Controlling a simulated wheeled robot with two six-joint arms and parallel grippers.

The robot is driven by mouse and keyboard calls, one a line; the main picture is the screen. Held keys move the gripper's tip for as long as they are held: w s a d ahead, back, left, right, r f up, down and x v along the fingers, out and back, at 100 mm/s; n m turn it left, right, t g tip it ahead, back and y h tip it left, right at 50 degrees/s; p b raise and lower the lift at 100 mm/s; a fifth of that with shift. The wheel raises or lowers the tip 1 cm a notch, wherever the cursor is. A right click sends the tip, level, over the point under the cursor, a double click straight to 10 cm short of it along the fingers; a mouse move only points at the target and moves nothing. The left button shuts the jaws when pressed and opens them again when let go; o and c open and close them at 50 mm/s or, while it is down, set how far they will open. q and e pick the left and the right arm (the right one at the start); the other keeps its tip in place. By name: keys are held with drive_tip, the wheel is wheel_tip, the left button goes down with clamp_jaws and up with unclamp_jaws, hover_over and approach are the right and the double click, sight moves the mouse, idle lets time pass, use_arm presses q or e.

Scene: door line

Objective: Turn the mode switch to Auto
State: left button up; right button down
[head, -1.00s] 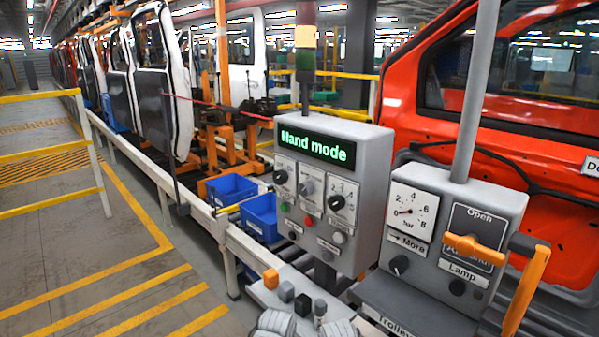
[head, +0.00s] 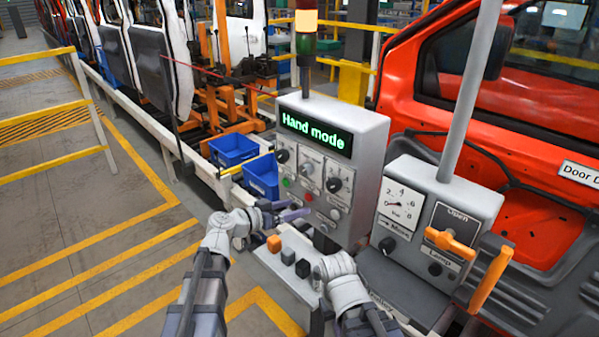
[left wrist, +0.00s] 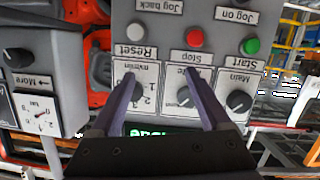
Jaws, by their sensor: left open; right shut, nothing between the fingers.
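The grey control box (head: 361,150) carries a lit green "Hand mode" display (head: 316,132). Below it are a black knob (head: 283,156), a grey middle knob (head: 306,169) and a black right knob (head: 333,185). In the left wrist view the panel is upside down. The middle grey knob (left wrist: 184,97) has a partly hidden label ending in "de"; the knob (left wrist: 238,102) beside it is labelled Main. My left gripper (head: 288,209) is open and empty, below and in front of the panel. My right gripper (head: 330,263) is shut and empty, lower, near the small blocks.
A second box with a gauge (head: 401,203), an orange handle (head: 450,243) and a post stands to the right. Small blocks (head: 288,256) sit on a ledge below the panel. Blue bins (head: 233,149) stand behind left. Red (left wrist: 193,39) and green buttons lie near the knobs.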

sight(303, 171)
use_arm(q)
drive_tip(key=w+a+r+t, duration=0.4)
drive_tip(key=r, duration=0.1)
drive_tip(key=shift+s+d+x, duration=0.1)
drive_tip(key=shift+d+x, duration=0.05)
drive_tip(key=shift+x, duration=1.8)
drive_tip(key=shift+s+d+x, duration=0.15)
drive_tip(key=shift+x, duration=1.85)
clamp_jaws()
